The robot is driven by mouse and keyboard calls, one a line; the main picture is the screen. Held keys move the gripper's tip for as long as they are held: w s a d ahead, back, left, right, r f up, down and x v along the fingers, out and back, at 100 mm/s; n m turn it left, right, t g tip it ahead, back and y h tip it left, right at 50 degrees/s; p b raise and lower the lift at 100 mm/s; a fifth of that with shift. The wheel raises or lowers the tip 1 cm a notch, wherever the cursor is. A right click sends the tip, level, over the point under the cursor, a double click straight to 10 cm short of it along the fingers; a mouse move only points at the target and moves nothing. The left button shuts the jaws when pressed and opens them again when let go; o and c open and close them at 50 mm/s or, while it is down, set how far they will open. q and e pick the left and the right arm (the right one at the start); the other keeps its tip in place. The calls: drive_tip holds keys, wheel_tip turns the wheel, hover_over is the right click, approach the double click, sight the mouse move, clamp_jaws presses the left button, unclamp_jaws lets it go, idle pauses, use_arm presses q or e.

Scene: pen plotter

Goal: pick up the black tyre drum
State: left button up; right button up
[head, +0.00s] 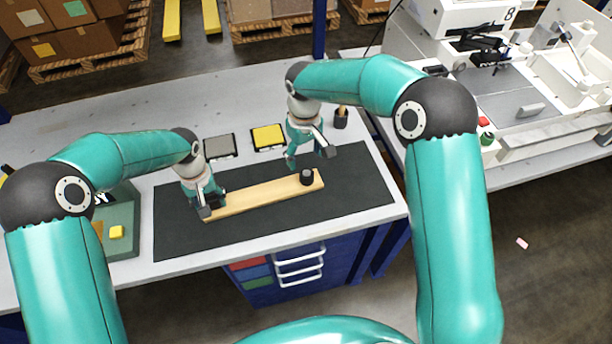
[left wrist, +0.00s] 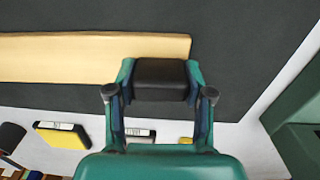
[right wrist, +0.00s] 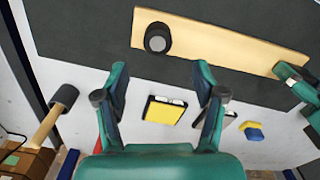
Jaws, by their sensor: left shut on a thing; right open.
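The black tyre drum (head: 306,176) stands upright on the right end of a pale wooden board (head: 262,194). In the right wrist view the drum (right wrist: 158,38), round with a greyish top, is just beyond my fingertips. My right gripper (head: 308,156) is open and empty, above and behind the drum, apart from it. My left gripper (head: 207,207) is at the board's left end, shut on a black block (left wrist: 160,78). In the left wrist view this block sits between both fingers beside the board's end; its underside is hidden.
The board lies on a dark mat (head: 360,185) on a grey bench. A green tray (head: 122,248) with a yellow piece is at left. The mat's right end is clear.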

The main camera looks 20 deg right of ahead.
sight(307, 173)
drive_tip(key=shift+d+f, duration=0.2)
drive_tip(key=shift+f, duration=3.8)
drive_tip(key=c, duration=1.1)
drive_tip(key=shift+r, duration=0.15)
wheel_tip(307, 173, up, 10)
drive_tip(key=shift+f, duration=0.1)
use_arm(q)
drive_tip(key=o, duration=1.2)
drive_tip(key=shift+o, duration=0.2)
